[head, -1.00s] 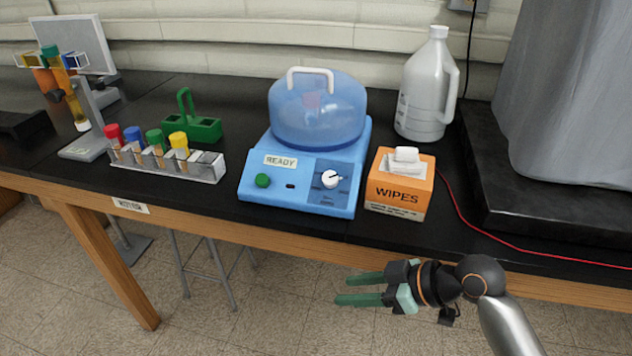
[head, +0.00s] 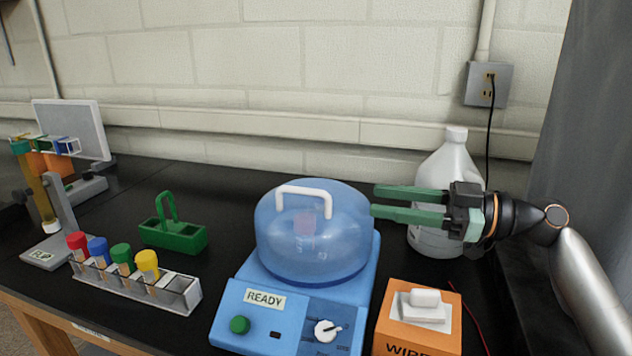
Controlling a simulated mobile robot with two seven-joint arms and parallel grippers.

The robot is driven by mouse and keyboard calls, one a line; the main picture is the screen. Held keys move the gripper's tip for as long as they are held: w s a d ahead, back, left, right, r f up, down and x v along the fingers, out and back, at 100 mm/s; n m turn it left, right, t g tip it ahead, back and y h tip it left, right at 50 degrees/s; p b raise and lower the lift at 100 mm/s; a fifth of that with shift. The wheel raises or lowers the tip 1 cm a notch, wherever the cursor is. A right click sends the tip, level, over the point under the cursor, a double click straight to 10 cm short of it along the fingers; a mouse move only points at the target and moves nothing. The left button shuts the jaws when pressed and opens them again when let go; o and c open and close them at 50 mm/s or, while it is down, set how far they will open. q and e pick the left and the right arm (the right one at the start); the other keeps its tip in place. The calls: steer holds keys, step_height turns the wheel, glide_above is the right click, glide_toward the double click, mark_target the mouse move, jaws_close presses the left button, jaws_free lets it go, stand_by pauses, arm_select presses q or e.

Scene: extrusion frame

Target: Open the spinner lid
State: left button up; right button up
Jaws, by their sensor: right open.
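The spinner (head: 226,317) is a blue box with a READY label, a green button and a white knob. Its translucent blue domed lid (head: 313,250) sits closed on top, with a white arched handle (head: 304,189). My right gripper (head: 373,201) is open and empty. Its green fingers point left, just right of the lid's upper side in the picture and a little below the handle's height. I cannot tell whether the fingertips touch the lid. My left gripper is out of view.
An orange wipes box (head: 400,332) stands right of the spinner. A white jug (head: 446,160) is partly hidden behind my right gripper. A rack of capped tubes (head: 180,296) and a green carrier (head: 172,238) stand to the left. A power outlet (head: 488,84) is on the wall.

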mark_target(311, 192)
steer(key=p+x, duration=0.1)
steer(key=x, duration=0.4)
steer(key=p+x, duration=0.2)
steer(key=x, duration=0.4)
steer(key=shift+s+a+r, duration=0.1)
steer(key=shift+s+a, duration=0.1)
steer(key=shift+w+a, duration=0.2)
steer(key=shift+a, duration=0.3)
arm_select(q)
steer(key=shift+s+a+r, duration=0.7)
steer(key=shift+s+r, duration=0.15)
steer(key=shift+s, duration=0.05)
arm_select(e)
jaws_close()
